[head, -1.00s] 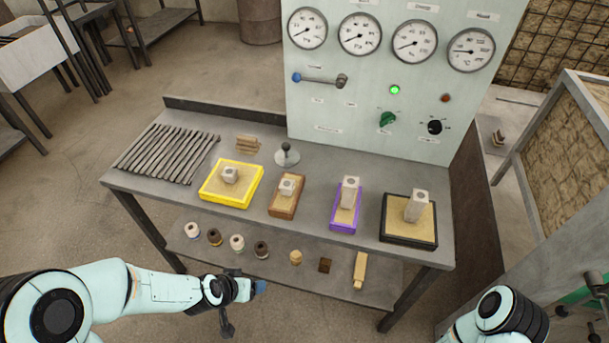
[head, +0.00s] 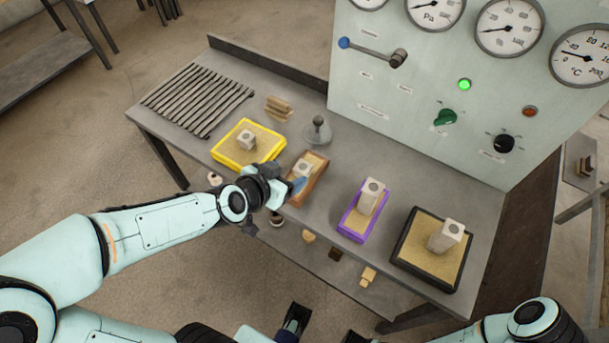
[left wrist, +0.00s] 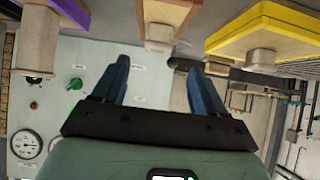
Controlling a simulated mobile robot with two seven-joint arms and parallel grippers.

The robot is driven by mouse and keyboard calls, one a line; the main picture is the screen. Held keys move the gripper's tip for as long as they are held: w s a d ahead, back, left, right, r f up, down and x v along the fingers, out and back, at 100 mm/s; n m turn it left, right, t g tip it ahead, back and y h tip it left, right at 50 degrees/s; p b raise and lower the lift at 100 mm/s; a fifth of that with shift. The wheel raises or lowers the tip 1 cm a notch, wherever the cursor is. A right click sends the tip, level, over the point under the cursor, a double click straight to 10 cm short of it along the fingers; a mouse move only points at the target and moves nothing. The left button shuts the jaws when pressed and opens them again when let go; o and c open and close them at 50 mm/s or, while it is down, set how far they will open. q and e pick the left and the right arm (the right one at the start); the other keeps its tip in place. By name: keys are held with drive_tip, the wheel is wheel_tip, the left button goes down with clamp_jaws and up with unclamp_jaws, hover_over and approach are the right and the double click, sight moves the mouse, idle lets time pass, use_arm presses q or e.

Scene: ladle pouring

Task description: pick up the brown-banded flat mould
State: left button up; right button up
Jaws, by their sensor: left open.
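The brown-banded flat mould (head: 316,166) lies on the grey table between the yellow-banded and purple-banded ones. It has a sandy top and a short pale block with a hole. My left gripper (head: 290,190) is beside its near left part and hides some of it. Whether they touch is unclear. In the left wrist view the brown-banded mould (left wrist: 172,10) is at the top centre, ahead of the tips of my open left gripper (left wrist: 157,75). Nothing is between the blue fingers. My right gripper is not in view; part of my right arm shows at bottom right.
The yellow-banded mould (head: 228,155) is close on the left and the purple-banded mould (head: 350,226) on the right. The black-banded mould (head: 412,263) is farther right. A grey cone-shaped object (head: 317,131) stands behind. A gauge panel (head: 420,85) rises at the back.

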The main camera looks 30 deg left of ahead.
sight(303, 166)
use_arm(q)
drive_tip(key=b+x, duration=0.2)
drive_tip(key=x, duration=0.7)
drive_tip(key=shift+d+b, duration=0.1)
drive_tip(key=shift+b, duration=0.25)
drive_tip(key=shift+r, duration=0.1)
drive_tip(key=c, duration=1.2)
drive_tip(key=shift+c, duration=0.4)
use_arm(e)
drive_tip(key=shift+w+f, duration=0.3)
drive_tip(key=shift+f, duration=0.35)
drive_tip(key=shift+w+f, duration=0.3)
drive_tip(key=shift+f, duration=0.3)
use_arm(q)
drive_tip(key=shift+r, duration=0.15)
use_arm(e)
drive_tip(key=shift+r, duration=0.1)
